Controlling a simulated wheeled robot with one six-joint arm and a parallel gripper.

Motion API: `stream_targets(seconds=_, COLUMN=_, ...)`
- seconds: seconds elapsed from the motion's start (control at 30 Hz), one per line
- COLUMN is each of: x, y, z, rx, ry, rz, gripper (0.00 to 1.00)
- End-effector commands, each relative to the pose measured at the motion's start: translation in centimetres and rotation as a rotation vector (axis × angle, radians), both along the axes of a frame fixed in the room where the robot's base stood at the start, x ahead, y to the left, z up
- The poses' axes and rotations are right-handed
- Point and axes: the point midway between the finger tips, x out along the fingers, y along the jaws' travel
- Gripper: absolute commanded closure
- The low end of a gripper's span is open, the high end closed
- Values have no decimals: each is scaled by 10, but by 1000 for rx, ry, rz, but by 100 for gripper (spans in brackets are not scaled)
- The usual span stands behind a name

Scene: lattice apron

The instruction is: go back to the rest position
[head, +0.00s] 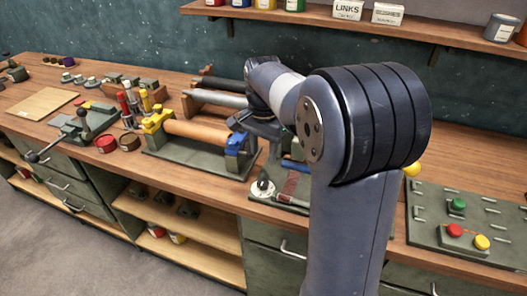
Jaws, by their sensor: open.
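My arm rises in the right half of the head view, and its forearm reaches away to the left over the workbench (190,180). My gripper (240,122) is at the far end, partly hidden by my own wrist and small in view. It is open, and I see nothing held in it. It is close above the right end of a green fixture (190,165) that bears an orange-brown roller (198,134) between a yellow clamp (155,120) and a blue clamp (235,150). I cannot tell whether the gripper touches anything.
A green panel (425,240) with red, green and yellow knobs lies right of my arm. A wall shelf (330,22) with tins and boxes is above. The floor (60,245) in front is clear.

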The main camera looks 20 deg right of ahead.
Motion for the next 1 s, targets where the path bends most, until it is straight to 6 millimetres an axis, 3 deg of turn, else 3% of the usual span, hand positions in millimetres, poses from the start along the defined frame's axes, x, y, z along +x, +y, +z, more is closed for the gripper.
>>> stream_targets(seconds=0.27, x=0, y=0, z=-13, rx=0, ry=4, rz=0, gripper=60)
stream_targets(seconds=0.8, x=-1, y=0, z=-106, rx=0, ry=4, rz=0, gripper=60)
stream_targets(seconds=1.0, x=0, y=0, z=-109, rx=0, ry=0, rz=42, gripper=60)
